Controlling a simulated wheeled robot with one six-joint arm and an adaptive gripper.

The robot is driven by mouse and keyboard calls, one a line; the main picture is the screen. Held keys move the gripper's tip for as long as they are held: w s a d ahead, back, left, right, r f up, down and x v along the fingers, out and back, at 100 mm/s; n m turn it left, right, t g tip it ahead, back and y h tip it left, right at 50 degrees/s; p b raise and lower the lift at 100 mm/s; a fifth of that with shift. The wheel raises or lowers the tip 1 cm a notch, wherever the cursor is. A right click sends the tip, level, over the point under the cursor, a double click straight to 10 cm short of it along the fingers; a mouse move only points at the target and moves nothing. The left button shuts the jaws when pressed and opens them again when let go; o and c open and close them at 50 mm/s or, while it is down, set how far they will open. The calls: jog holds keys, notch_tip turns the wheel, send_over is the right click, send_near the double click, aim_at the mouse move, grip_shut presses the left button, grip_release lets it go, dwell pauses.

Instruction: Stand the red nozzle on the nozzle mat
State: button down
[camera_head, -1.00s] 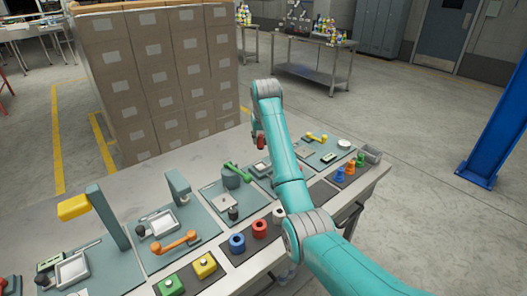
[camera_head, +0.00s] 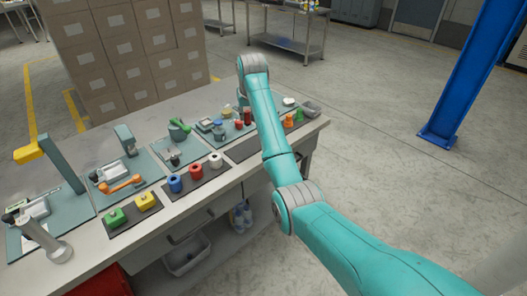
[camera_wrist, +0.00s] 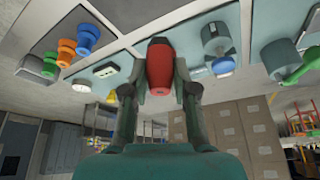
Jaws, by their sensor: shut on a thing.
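My gripper (camera_wrist: 160,88) is shut on the red nozzle (camera_wrist: 158,62), with one finger on each side of it, in the wrist view. In the head view the red nozzle (camera_head: 247,117) shows small beside my arm, and my gripper is mostly hidden there. The dark nozzle mat (camera_head: 243,150) lies along the bench's front edge, partly behind my arm. An orange nozzle (camera_head: 288,120) and a green nozzle (camera_head: 299,114) stand at its far end. A blue nozzle (camera_wrist: 88,36) stands beside the orange one in the wrist view. The held nozzle looks clear of the mat.
Teal fixture plates with tools (camera_head: 178,135) line the bench behind. A grey bin (camera_head: 311,108) is at the far right end. Stacked cartons stand behind.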

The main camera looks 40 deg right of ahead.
jog(key=shift+s+f, duration=0.25)
jog(key=shift+f, duration=0.15)
notch_tip(320, 180, down, 9)
jog(key=shift+d+f, duration=0.1)
jog(key=shift+f, duration=0.05)
jog(key=shift+f, duration=0.1)
jog(key=c, duration=0.9)
grip_release()
jog(key=shift+r, duration=0.35)
jog(key=v, duration=1.1)
jog(key=shift+r, duration=0.25)
jog(key=shift+s, duration=0.15)
